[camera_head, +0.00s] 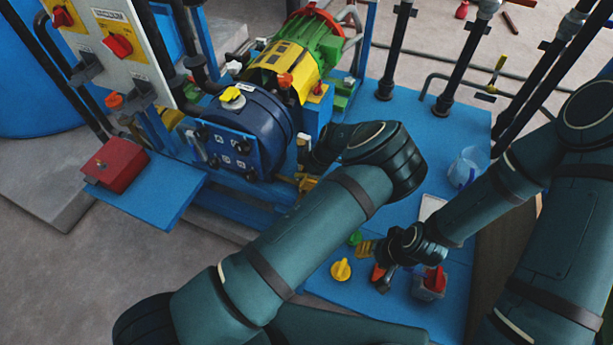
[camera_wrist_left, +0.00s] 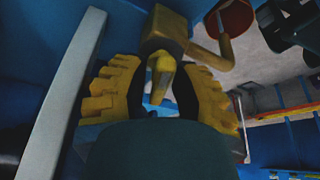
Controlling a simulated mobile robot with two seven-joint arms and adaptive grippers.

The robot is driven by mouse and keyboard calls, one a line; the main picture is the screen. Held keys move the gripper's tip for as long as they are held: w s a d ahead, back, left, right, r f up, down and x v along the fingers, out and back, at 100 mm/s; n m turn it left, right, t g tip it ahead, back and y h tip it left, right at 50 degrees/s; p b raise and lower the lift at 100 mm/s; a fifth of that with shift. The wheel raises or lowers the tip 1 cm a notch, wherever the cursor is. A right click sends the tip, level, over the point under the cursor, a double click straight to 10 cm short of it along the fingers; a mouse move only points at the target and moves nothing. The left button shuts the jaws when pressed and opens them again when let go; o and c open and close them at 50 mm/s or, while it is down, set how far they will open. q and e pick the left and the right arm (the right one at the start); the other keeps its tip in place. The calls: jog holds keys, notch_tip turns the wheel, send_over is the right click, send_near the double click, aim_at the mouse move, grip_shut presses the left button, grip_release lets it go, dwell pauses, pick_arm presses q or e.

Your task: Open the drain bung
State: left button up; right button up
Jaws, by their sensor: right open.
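The drain bung seems to be the brass fitting (camera_wrist_left: 165,35) below the blue vessel (camera_head: 250,120). It has a downward spout (camera_wrist_left: 163,75) and a curved side arm, with a red round part (camera_wrist_left: 232,18) near it. In the head view my left wrist largely hides this spot. My left gripper (camera_head: 305,182) is low beside the vessel's front. In the left wrist view its yellow fingers (camera_wrist_left: 160,98) are spread to either side of the spout, with gaps visible. My right gripper (camera_head: 366,248) is open over the blue platform, apart from the vessel.
On the blue platform (camera_head: 405,110) are a yellow knob (camera_head: 341,270), a green piece (camera_head: 355,238), a small container with a red piece (camera_head: 432,284) and a clear bucket (camera_head: 467,170). A red box (camera_head: 114,165) sits on a side shelf. Dark vertical pipes stand behind.

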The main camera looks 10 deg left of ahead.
pick_arm(q)
grip_shut()
dwell(0.4)
jog(key=shift+a+m+t, duration=0.1)
jog(key=shift+m+t, duration=0.5)
jog(key=shift+m, duration=1)
jog(key=shift+m+t, duration=0.6)
jog(key=shift+m, duration=1)
grip_release()
